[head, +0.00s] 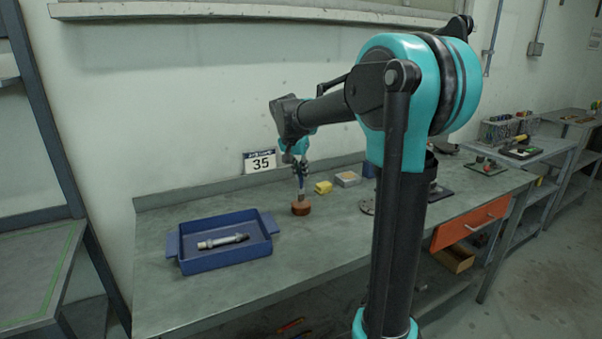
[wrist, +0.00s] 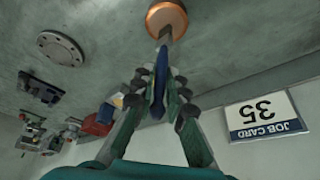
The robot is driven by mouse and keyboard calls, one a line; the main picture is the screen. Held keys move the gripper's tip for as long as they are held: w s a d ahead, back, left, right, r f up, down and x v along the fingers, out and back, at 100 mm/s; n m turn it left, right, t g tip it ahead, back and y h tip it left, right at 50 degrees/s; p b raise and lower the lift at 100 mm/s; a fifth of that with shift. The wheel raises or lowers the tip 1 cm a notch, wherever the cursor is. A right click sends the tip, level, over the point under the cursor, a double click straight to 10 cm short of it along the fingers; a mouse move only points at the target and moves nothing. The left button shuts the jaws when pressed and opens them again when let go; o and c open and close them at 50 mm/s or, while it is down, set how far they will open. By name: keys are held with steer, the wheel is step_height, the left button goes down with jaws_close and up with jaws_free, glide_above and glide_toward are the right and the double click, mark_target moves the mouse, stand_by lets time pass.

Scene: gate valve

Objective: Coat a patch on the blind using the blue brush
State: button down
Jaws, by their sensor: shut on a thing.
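My gripper (head: 300,168) is shut on the blue brush and points down over the bench. In the wrist view my gripper (wrist: 161,88) has its fingers on both sides of the blue handle of the brush (wrist: 161,75). The brush's far end meets a small round copper-brown pot (wrist: 178,14), also in the head view (head: 300,209). I cannot tell how deep the bristles sit in it. The blind looks to be the round grey flange with holes around its rim (wrist: 60,47), lying flat on the bench. In the head view my arm partly hides it (head: 366,207).
A blue tray (head: 222,257) with a metal cylindrical part stands left of the pot. A yellow block (head: 323,187) and a small box (head: 347,179) stand right of it. A job card 35 (head: 260,161) stands at the wall. Bare bench lies between pot and flange.

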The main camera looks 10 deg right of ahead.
steer(key=shift+f, duration=0.55)
stand_by(1.3)
steer(key=shift+r, duration=3.5)
